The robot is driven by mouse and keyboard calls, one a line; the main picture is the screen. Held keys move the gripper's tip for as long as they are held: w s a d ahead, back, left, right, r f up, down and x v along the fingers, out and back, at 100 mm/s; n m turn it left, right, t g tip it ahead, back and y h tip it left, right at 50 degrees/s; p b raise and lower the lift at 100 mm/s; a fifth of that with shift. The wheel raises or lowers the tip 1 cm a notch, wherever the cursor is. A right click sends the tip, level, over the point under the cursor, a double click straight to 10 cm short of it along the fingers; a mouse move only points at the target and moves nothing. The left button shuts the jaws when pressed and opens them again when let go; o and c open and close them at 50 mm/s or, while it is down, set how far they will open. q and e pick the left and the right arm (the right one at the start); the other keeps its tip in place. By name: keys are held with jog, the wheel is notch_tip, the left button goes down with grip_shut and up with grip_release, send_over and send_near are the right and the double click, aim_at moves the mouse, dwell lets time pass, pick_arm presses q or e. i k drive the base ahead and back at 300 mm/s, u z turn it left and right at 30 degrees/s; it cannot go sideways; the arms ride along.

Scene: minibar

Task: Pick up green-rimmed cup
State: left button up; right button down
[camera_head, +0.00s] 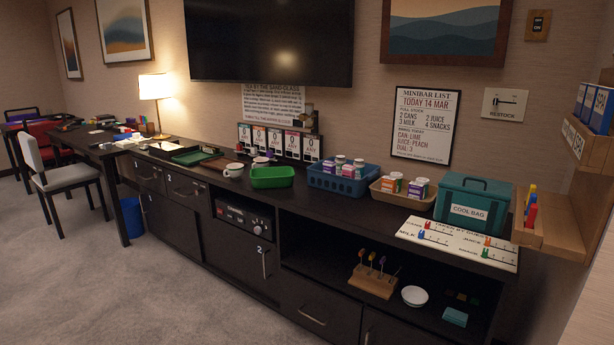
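A small white cup (232,171) stands on the dark counter, just left of a green basket (272,177). A second cup-like item (261,162) stands just behind the basket and is partly hidden by it. Both are too small for me to tell whether either has a green rim. Neither of my grippers shows in this view.
The long dark counter also holds a green tray (195,157), a blue crate (340,180) of cartons, a tan basket (402,193) and a teal cool bag (472,204). A white chair (72,180) stands at the left. The carpet in front is clear.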

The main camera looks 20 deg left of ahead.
aim_at(235, 171)
jog(key=u, duration=0.55)
jog(key=i, duration=0.4)
jog(key=u, duration=1.2)
jog(key=i, duration=1.5)
jog(key=z, duration=0.3)
jog(key=i, duration=1.25)
jog(key=z, duration=1)
